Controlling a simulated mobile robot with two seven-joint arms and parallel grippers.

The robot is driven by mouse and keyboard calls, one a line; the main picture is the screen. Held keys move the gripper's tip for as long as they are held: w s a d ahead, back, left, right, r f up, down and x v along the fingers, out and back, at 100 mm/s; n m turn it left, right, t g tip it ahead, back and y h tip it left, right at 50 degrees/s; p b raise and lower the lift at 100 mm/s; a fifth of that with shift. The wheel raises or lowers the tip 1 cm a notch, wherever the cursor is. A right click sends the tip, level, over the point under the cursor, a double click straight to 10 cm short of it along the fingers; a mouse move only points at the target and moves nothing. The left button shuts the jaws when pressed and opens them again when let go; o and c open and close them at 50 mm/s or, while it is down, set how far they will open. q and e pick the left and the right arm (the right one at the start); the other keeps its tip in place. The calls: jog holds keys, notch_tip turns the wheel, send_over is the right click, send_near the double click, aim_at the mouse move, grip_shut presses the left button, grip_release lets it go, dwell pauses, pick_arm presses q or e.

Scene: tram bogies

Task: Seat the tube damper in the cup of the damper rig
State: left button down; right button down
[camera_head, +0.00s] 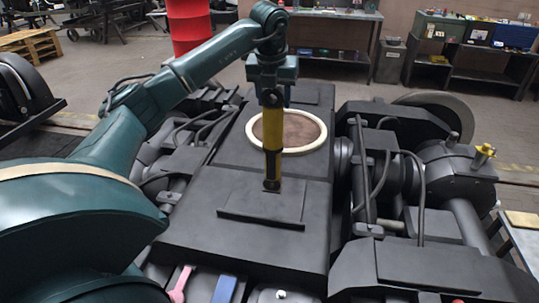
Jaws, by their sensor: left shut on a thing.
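The tube damper (272,145) is a yellow cylinder with dark ends. It hangs upright, lower end down, in front of the cream-rimmed round opening. My left gripper (271,97) is shut on its upper end; the fingers are small and partly hidden. The damper's dark lower end shows over the raised dark plate (240,205) on the bogie; I cannot tell whether it touches. I cannot make out the damper rig or its cup for sure. My right gripper is not in view.
The dark bogie frame (210,236) fills the middle, with hoses and cylinders on both sides. A cream ring (318,146) surrounds a brown disc behind the damper. A small yellow fitting (483,154) stands at the right. A pink tool (180,285) and a blue tool (224,289) lie in front.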

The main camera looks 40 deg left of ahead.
aim_at(273, 130)
pick_arm(q)
jog(key=shift+f+p, duration=0.35)
jog(key=shift+f, duration=4.15)
jog(key=shift+f, duration=0.2)
jog(key=c, duration=0.6)
grip_release()
jog(key=shift+s, duration=0.1)
jog(key=shift+c, duration=0.2)
